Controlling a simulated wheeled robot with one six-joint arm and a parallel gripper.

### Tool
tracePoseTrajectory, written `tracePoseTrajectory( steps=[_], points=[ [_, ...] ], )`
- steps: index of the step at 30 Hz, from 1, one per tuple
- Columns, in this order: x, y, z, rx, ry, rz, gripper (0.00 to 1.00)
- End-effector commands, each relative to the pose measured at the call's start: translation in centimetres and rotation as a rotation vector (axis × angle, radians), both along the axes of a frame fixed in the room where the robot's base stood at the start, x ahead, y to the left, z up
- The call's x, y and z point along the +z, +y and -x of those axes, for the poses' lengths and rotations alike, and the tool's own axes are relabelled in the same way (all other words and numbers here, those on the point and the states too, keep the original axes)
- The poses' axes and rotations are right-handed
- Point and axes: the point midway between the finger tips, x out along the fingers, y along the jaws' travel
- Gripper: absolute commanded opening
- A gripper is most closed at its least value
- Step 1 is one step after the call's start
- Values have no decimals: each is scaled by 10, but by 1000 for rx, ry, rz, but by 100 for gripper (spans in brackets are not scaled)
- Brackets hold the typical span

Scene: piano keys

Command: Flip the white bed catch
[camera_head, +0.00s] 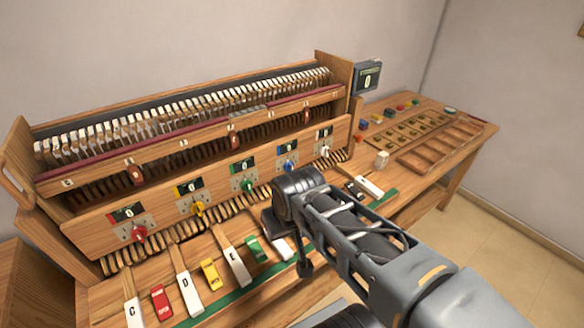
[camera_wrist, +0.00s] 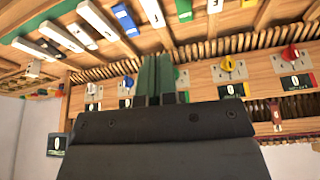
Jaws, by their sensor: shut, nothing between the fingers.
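Several coloured catches sit among the white keys on the wooden key bed. The red (camera_head: 161,302), yellow (camera_head: 210,274) and green (camera_head: 256,250) ones show clearly in the head view. In the head view my wrist is over the right part of the bed, hiding the fingertips and some keys.
A front panel carries coloured knobs, including red (camera_head: 138,233), yellow (camera_head: 198,209) and white (camera_head: 325,151), with small displays above. A side table (camera_head: 459,171) with trays and small blocks stands at right. A small white block (camera_head: 382,159) sits near its left end.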

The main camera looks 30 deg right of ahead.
Motion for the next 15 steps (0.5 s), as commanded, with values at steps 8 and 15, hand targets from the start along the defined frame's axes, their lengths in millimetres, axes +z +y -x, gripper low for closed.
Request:
tracePoseTrajectory(
  steps=[8,15],
  points=[
    [-30,-50,-18,-195,125,-21,0],
    [-49,-131,-64,-5,212,8,0]
  ],
)
